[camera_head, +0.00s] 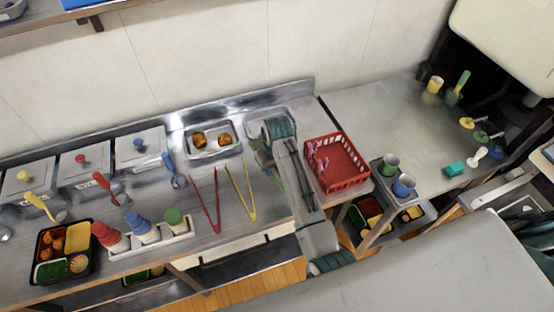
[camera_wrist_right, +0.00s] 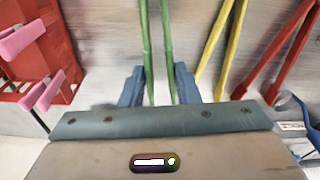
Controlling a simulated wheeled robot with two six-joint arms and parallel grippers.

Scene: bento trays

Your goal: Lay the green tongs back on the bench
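The green tongs (camera_wrist_right: 147,40) show in the right wrist view, their two long legs running up out of the top edge. My right gripper (camera_wrist_right: 160,80) has its blue fingers on either side of these legs, close against them, and looks shut on them. In the head view my right arm covers most of the tongs, and the gripper's fingertips are hidden. How high the tongs are above the steel bench (camera_head: 150,185) is hard to tell. My left gripper is not in view.
Yellow tongs (camera_head: 240,190) and red tongs (camera_head: 206,205) lie on the bench left of my right arm. A red basket (camera_head: 349,183) with pink tongs (camera_head: 320,160) stands on its right. A squeeze-bottle rack (camera_head: 160,242) and filled bento tray (camera_head: 42,277) stand at left.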

